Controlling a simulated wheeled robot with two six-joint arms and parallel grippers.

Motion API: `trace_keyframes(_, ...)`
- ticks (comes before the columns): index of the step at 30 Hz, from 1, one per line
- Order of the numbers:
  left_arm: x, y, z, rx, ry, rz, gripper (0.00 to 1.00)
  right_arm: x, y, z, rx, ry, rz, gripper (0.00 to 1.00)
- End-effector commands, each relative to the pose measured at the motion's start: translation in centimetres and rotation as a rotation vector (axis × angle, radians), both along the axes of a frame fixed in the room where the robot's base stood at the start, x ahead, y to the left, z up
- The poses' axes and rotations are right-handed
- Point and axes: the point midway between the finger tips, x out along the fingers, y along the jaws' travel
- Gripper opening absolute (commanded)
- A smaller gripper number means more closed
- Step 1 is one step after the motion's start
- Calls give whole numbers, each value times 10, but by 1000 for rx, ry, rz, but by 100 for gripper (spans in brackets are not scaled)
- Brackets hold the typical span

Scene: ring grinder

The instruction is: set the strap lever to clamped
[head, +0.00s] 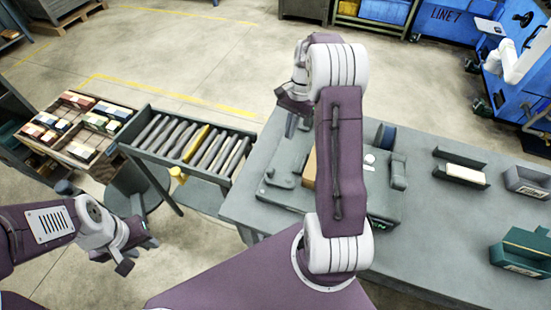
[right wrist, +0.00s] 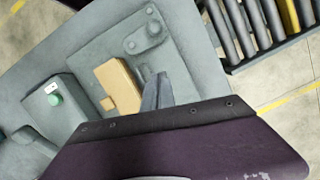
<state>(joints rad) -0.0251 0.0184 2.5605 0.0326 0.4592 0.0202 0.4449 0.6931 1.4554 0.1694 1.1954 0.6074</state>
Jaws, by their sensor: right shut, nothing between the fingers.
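A grey machine plate (head: 375,208) lies on the bench and carries a tan block (head: 310,168) and a low grey lever-like link (head: 280,180). In the right wrist view the link (right wrist: 145,32) lies flat beside the tan block (right wrist: 118,82). I cannot tell for certain which part is the strap lever. My right gripper (head: 292,125) is shut and empty above the far left side of the plate; its fingertips show in the right wrist view (right wrist: 157,92) close to the block. My right arm hides the plate's middle. My left gripper (head: 138,256) hangs left of the bench, away from the machine.
A box with a green button (right wrist: 56,98) stands near the tan block. A roller rack (head: 190,140) stands left of the bench. A dark holder (head: 460,175) and bins (head: 528,182) stand at the right, with bare bench top between.

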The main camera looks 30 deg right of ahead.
Motion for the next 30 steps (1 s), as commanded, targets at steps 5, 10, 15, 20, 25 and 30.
trace_keyframes(5,0,0,0,0,0,0,36,0,1,-2,0,-1,3,0)
trace_keyframes(10,0,0,2,0,0,0,36,-3,7,-22,1,3,4,0)
trace_keyframes(15,0,0,6,0,0,0,36,-7,15,-58,1,3,6,0)
trace_keyframes(20,0,0,11,0,0,0,36,-11,23,-91,1,4,5,0)
trace_keyframes(25,0,0,21,0,0,0,36,-21,45,-91,0,0,6,0)
trace_keyframes(30,0,0,25,0,0,0,36,-26,58,-92,-1,-1,5,0)
